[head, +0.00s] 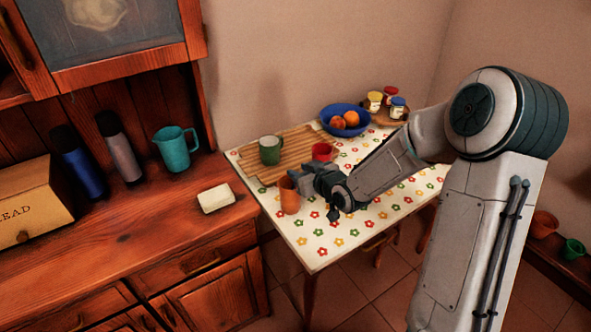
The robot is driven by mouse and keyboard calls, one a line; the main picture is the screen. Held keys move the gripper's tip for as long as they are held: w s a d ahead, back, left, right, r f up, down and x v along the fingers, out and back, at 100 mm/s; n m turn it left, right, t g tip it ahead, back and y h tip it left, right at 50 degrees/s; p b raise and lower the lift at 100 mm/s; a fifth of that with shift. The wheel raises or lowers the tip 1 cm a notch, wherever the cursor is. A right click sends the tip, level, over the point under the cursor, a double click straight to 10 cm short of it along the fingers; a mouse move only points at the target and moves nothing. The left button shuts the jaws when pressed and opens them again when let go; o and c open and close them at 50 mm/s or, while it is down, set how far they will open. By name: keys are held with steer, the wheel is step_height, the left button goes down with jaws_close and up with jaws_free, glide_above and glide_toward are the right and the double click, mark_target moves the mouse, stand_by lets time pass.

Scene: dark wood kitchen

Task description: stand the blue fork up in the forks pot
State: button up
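My gripper (303,181) is over the near left part of the flower-patterned table, beside or against the upper right side of an orange cup-like pot (289,198). I cannot tell whether it touches the pot, or whether its fingers are open or shut. I cannot make out a blue fork anywhere; it may be hidden by my gripper or arm. No pot is readable as the forks pot. An orange pot (544,224) and a green pot (572,249) sit on a low shelf at the right.
A green mug (269,149) stands on a slatted wooden board (291,147), with a red cup (322,152) nearby. A blue bowl of fruit (335,112) and several jars (388,104) are at the back. A wooden counter (130,240) is left. The table's front is mostly clear.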

steer(key=v, duration=1)
steer(key=shift+s+p, duration=0.15)
steer(key=shift+p, duration=0.3)
steer(key=shift+d, duration=0.2)
steer(key=s+d+r+m+g+h, duration=0.35)
steer(key=s+d+h, duration=0.35)
steer(key=d+h, duration=0.25)
steer(key=s+r+m+g+y, duration=0.1)
steer(key=s+m+g, duration=0.1)
steer(key=s, duration=0.5)
steer(key=s+r+m+g+y, duration=0.1)
steer(key=s+r+g, duration=0.1)
steer(key=s, duration=0.6)
steer(key=shift+r+m, duration=0.3)
steer(key=shift+m, duration=0.05)
steer(key=shift+a+g, duration=0.1)
steer(key=shift+g, duration=0.15)
